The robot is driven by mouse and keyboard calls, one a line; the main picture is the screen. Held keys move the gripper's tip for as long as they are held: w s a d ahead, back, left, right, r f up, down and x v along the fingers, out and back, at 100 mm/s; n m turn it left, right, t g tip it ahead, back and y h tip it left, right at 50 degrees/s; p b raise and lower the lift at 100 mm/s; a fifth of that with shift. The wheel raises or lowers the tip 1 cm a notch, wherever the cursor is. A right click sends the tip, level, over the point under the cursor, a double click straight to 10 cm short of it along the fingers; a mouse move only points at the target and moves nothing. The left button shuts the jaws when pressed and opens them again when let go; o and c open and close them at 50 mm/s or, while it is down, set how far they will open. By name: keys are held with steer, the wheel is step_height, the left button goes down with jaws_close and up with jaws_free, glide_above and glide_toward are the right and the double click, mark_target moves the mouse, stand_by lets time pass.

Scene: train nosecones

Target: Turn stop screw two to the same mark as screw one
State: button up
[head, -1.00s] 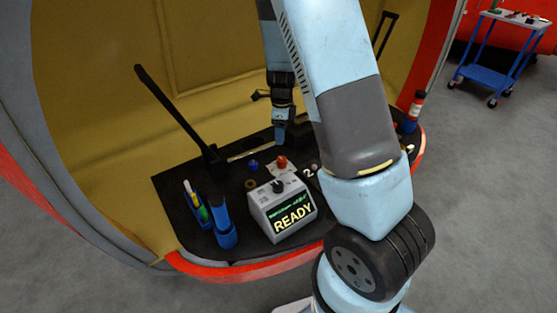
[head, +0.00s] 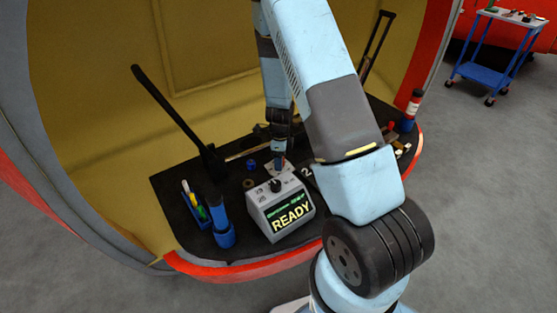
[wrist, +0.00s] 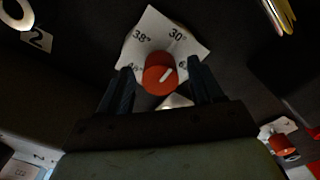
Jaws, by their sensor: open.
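A red screw knob (wrist: 158,82) with a white pointer line sits on a white dial plate (wrist: 146,24) marked 38° and 30°, with other marks partly hidden. Its line points up and right, between the 30° mark and the partly hidden mark at the right. In the head view my gripper (head: 279,166) hides most of this knob. A second red knob (wrist: 284,146) shows at the lower right; its setting is unreadable.
A grey box with a black dial and a READY screen (head: 282,212) stands just in front of my gripper. A blue cup (head: 224,236) and pens (head: 194,204) are to the left. A long black lever (head: 175,112) rises at the back left.

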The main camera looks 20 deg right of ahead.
steer(key=shift+f, duration=0.3)
steer(key=shift+c, duration=0.4)
steer(key=c, duration=0.9)
steer(key=shift+a, duration=0.3)
steer(key=shift+c, duration=0.4)
steer(key=shift+d, duration=0.25)
steer(key=shift+n, duration=0.4)
steer(key=n, duration=0.6)
steer(key=shift+d+n, duration=0.1)
steer(key=shift+n, duration=0.2)
steer(key=n, duration=0.6)
steer(key=shift+n, duration=0.4)
